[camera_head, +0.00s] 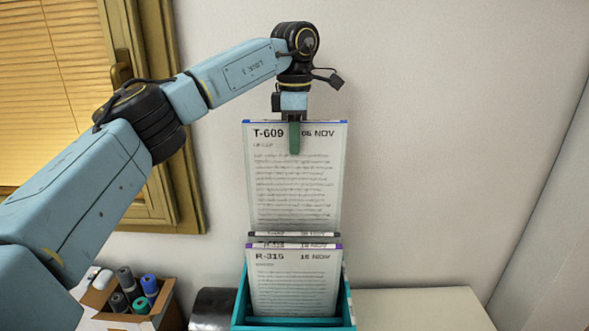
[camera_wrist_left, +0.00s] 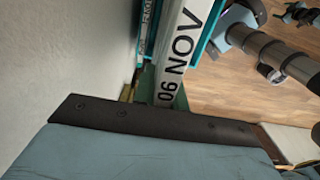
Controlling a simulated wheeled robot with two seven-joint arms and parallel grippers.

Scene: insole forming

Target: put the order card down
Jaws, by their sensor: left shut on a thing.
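The order card (camera_head: 295,185) is a clear-fronted sheet with a blue top edge, marked T-609 and 06 NOV. My left gripper (camera_head: 294,145) is shut on its top edge from above, with a green finger across its front. The card hangs upright, and its lower edge is hidden behind other cards in a teal box (camera_head: 294,322). I cannot tell how deep it reaches into the box. In the left wrist view the 06 NOV strip of the card (camera_wrist_left: 180,55) shows close up.
The front card in the box, R-315 16 NOV (camera_head: 293,285), has more card tops close behind it. The pale surface (camera_head: 425,308) at right is clear. A wall stands behind.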

